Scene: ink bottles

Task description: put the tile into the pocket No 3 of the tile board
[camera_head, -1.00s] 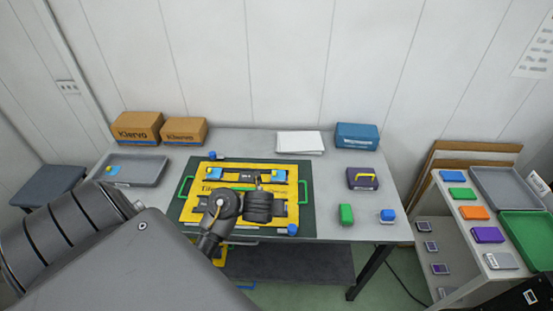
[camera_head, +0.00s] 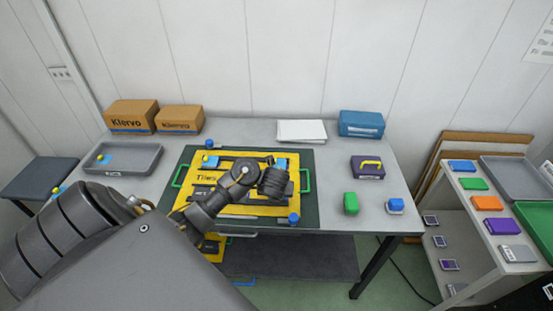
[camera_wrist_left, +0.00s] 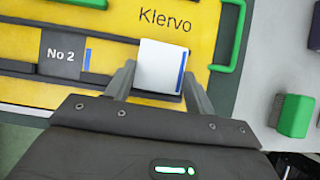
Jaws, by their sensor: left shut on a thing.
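The tile (camera_wrist_left: 162,66) is white with a blue stripe along its right edge in the left wrist view. My left gripper (camera_wrist_left: 158,82) is shut on it, one finger on each side. It is over the right part of the yellow tile board (camera_wrist_left: 205,18), near the word Klervo; whether the tile touches the board I cannot tell. A dark "No 2" label (camera_wrist_left: 61,55) lies to the left of the tile. In the head view, my left wrist (camera_head: 272,181) covers part of the board (camera_head: 240,154) and hides the tile. My right gripper is not in view.
The board has green handles (camera_wrist_left: 229,35) and lies on a dark mat (camera_head: 312,208). To its right stand a green block (camera_head: 351,203), a blue-topped block (camera_head: 395,206) and a purple box (camera_head: 367,168). A grey tray (camera_head: 140,158) is at left, boxes (camera_head: 131,116) at the back.

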